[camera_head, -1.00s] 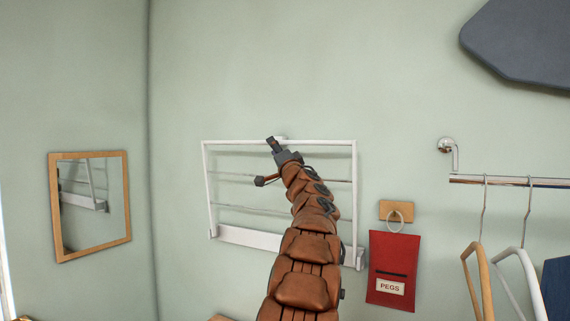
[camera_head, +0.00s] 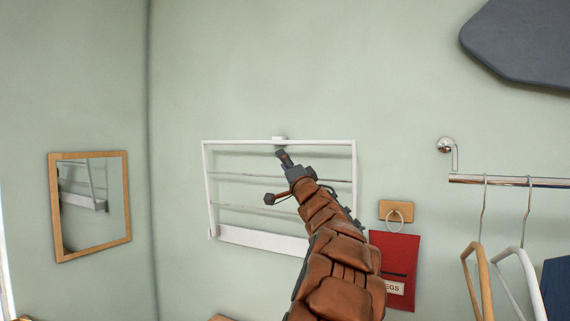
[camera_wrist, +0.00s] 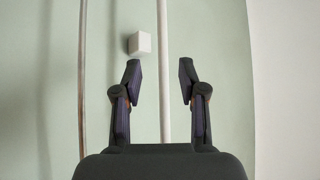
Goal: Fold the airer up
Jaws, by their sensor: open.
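The white airer (camera_head: 204,185) is on the wall, its frame standing nearly upright above a white base bar (camera_head: 262,239). A small white block (camera_head: 279,139) sits at the middle of its top rail (camera_head: 320,142). My gripper (camera_head: 282,155) is just below that block in the head view. In the wrist view my gripper (camera_wrist: 160,66) is open and empty. A white rail (camera_wrist: 165,40) runs between its fingers in the picture; I cannot tell its depth. The block (camera_wrist: 139,43) shows beyond the left fingertip. My arm hides the airer's lower right part.
A red peg bag (camera_head: 404,250) hangs from a ring right of the airer, partly behind my arm. A chrome rail (camera_head: 510,182) with hangers (camera_head: 472,270) is farther right. A wood-framed mirror (camera_head: 126,200) is at left. The wall above the airer is clear.

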